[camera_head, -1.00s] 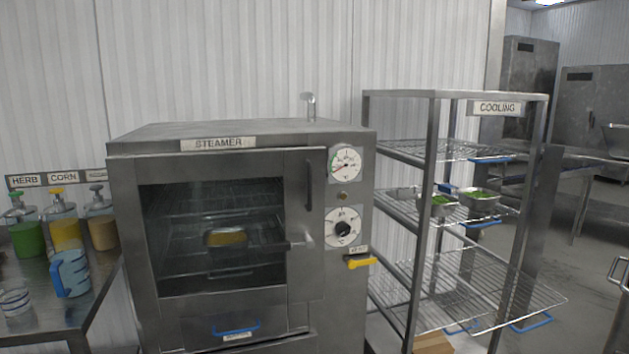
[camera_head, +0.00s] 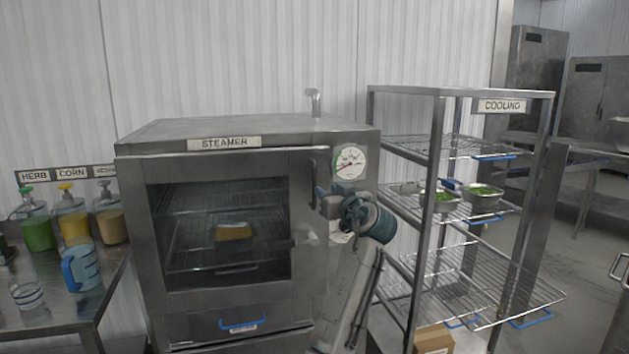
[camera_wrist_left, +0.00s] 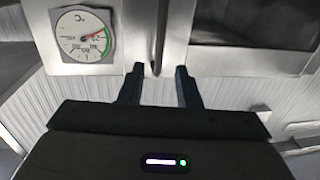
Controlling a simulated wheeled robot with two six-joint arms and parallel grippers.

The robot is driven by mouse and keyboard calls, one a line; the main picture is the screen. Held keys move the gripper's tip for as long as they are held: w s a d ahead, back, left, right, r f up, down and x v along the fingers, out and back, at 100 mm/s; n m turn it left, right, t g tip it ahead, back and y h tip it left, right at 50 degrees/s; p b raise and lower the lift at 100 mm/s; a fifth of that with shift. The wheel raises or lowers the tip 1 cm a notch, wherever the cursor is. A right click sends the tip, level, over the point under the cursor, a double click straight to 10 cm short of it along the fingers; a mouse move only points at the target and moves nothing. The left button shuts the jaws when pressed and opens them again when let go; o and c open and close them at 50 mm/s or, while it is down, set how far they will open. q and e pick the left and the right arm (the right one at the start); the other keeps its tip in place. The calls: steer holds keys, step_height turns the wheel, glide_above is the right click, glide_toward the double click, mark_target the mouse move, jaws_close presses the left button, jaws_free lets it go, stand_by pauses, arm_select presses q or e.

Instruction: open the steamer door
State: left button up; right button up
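The steamer (camera_head: 250,130) stands in the middle of the head view. Its glass-fronted door (camera_head: 300,265) is shut, and a yellow-topped block or pan (camera_head: 233,231) shows inside. The dark vertical door handle (camera_head: 313,178) is at the door's right edge. My left gripper (camera_head: 319,194) is close beside the handle, in front of the control panel. In the left wrist view its two dark fingers (camera_wrist_left: 159,70) are apart, with the handle (camera_wrist_left: 158,38) lined up between the tips. I cannot tell whether they touch it. My right gripper is not in view.
A round gauge (camera_head: 348,163) is just above my gripper; my arm covers the lower dial. The cooling rack (camera_head: 437,110) with pans of greens stands close on the right. A side table (camera_head: 100,300) with bottles and a blue-handled jug (camera_head: 82,268) is on the left.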

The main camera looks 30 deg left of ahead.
mark_target(315, 183)
arm_select(q)
steer(key=p+x, duration=0.3)
steer(key=x, duration=0.5)
steer(key=shift+w+a+r+p, duration=0.1)
steer(key=shift+w+a+p, duration=0.1)
steer(key=shift+a+p, duration=0.15)
steer(key=shift+w+a, duration=0.25)
steer(key=shift+a, duration=0.05)
jaws_close()
